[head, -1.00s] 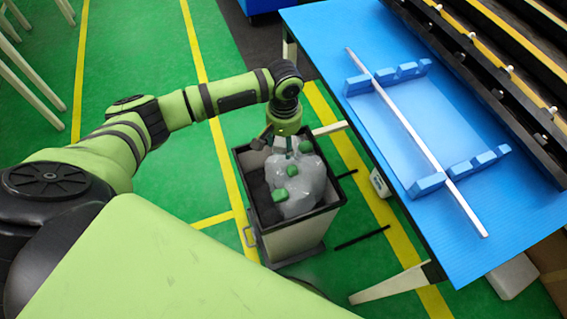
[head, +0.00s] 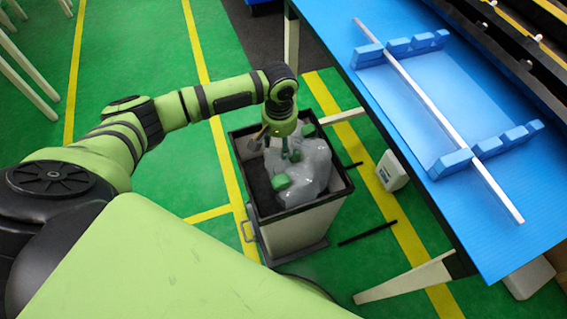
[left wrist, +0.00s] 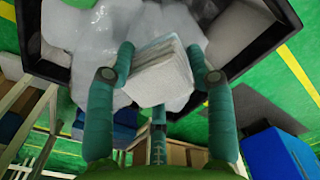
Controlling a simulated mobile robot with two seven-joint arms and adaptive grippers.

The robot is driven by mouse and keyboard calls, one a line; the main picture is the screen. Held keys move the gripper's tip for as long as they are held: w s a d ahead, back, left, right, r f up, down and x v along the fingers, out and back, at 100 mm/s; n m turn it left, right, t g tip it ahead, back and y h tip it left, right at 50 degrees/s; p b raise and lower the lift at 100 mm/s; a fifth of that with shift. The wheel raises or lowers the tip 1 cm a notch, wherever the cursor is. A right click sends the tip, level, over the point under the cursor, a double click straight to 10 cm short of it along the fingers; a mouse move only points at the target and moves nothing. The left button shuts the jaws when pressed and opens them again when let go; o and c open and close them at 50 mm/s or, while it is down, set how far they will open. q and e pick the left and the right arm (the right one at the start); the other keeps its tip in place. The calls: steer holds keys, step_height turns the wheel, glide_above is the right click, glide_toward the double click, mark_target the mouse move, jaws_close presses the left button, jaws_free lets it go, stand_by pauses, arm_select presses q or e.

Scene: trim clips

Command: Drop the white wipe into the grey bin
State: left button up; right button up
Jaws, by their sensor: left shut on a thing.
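The grey bin (head: 298,228) stands on the floor, open at the top, with a dark rim. My left gripper (head: 285,150) points down over the bin's opening. In the left wrist view its teal fingers (left wrist: 165,82) are shut on the white wipe (left wrist: 160,76), a folded, layered pad. The bin's dark rim (left wrist: 262,45) and the plastic show behind the wipe there. In the head view the wipe cannot be made out clearly. My right gripper is out of view.
A blue-topped table (head: 400,115) stands to the right of the bin, bearing a long pale strip (head: 440,118) across blue supports (head: 495,143). A small white box (head: 391,171) is below the table's edge. Green floor left of the bin is clear.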

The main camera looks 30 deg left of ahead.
arm_select(q)
steer(key=shift+f, duration=0.3)
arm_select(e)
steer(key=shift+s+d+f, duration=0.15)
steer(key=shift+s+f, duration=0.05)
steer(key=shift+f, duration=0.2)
arm_select(q)
steer(key=shift+r, duration=0.1)
steer(key=o, duration=1.1)
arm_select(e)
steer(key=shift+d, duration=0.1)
arm_select(q)
steer(key=shift+r, duration=0.1)
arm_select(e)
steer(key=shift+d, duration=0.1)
arm_select(q)
step_height(320, 180, up, 12)
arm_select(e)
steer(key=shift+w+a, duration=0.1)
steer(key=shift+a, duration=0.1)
